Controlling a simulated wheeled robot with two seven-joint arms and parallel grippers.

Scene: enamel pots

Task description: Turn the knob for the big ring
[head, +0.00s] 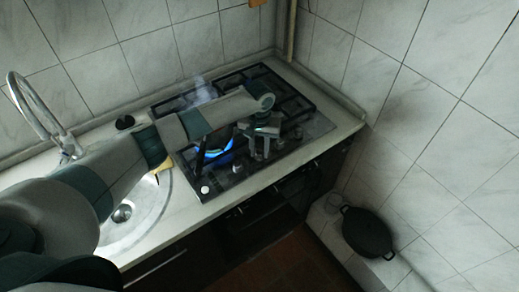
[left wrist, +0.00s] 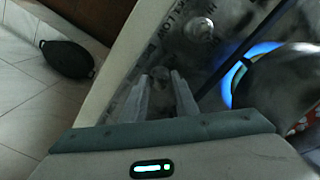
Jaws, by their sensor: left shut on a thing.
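The black hob (head: 318,122) is set in the worktop, with dark grates. Its blue flame (head: 220,150) burns at the front left ring and also glows in the left wrist view (left wrist: 250,60). My left gripper (head: 259,152) reaches down over the hob's front part. In the left wrist view its fingers (left wrist: 161,98) are shut on a small round knob (left wrist: 160,75), one finger on each side. Another knob (left wrist: 200,28) lies beyond it. Two pale knobs, a left one (head: 205,189) and a middle one (head: 237,167), show in the head view. My arm hides part of the hob.
A sink (head: 112,238) with a curved tap (head: 35,105) is at the left. Tiled walls close off the back and right. Pale vapour rises behind my arm.

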